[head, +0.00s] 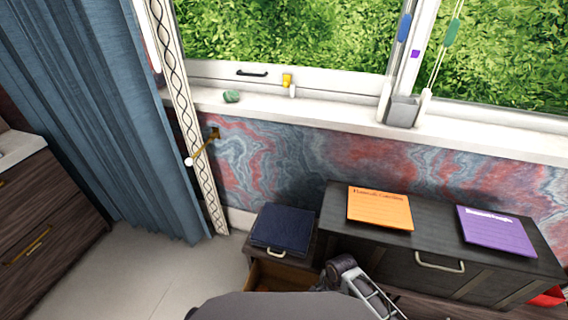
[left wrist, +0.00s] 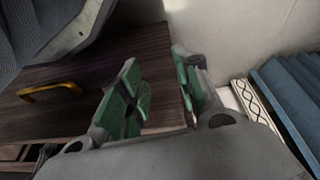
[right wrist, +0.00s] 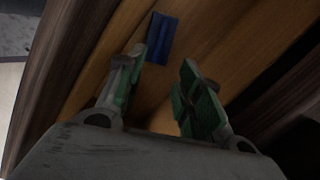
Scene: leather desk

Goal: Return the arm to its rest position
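My left gripper (left wrist: 162,85) is open and empty in the left wrist view. Its green-padded fingers are apart in front of a dark wooden cabinet (left wrist: 60,75) with a brass handle. My right gripper (right wrist: 162,75) is open in the right wrist view, with nothing between its fingertips. It is over the wooden inside of a drawer (right wrist: 185,55), where a small dark blue object (right wrist: 162,38) lies beyond the fingers. In the head view, part of my arm shows at the bottom beside the open drawer (head: 275,272); the left gripper is out of that view.
A dark blue folded item (head: 282,228) lies on the small cabinet above the open drawer. The dark desk unit (head: 440,225) carries an orange pad (head: 380,208) and a purple pad (head: 496,230). A blue curtain (head: 110,120) hangs at left; the floor (head: 165,275) between is clear.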

